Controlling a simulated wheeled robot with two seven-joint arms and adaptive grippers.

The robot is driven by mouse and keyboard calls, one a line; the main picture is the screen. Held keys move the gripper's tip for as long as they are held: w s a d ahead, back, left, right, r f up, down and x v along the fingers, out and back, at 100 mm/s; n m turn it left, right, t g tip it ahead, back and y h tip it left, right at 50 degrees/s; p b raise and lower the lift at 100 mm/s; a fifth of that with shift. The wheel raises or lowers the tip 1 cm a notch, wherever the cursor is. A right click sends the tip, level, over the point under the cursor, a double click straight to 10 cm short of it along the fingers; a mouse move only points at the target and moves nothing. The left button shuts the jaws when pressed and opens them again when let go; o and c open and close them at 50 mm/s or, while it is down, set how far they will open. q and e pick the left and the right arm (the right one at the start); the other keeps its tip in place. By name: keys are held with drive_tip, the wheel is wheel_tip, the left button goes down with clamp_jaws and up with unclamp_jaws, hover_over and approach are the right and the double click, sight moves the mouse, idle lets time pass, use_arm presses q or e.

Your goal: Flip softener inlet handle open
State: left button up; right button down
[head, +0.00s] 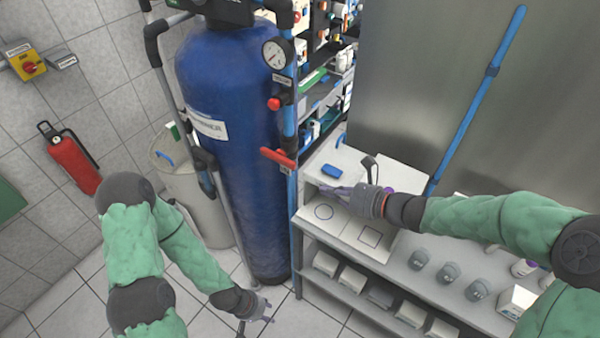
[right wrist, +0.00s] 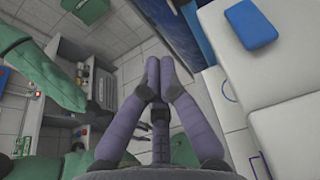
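The softener is a tall blue tank (head: 225,150) with a white label. A red lever handle (head: 278,158) sits on the blue pipe at the tank's right side, lying nearly level across it. I cannot tell from its look whether this is the inlet handle. A red knob (head: 273,103) sits higher, below a round gauge (head: 275,54). My left gripper (head: 262,312) hangs low near the floor, open and empty.
The white bench (head: 315,160) holds a blue box (head: 331,171), which also shows in the wrist view (right wrist: 249,25). Jars and small boxes stand on the shelves. A blue pole (head: 465,110) leans at right. A red extinguisher (head: 73,162) hangs at left. A pale barrel (head: 195,195) stands behind the tank.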

sight(278, 158)
idle(0.3)
drive_tip(key=b+x, duration=0.3)
drive_tip(key=x, duration=0.8)
drive_tip(key=r, duration=0.3)
drive_tip(key=r+p, duration=0.1)
drive_tip(key=shift+s+d+r, duration=0.15)
drive_tip(key=shift+s+d, duration=0.15)
drive_tip(key=shift+d, duration=0.05)
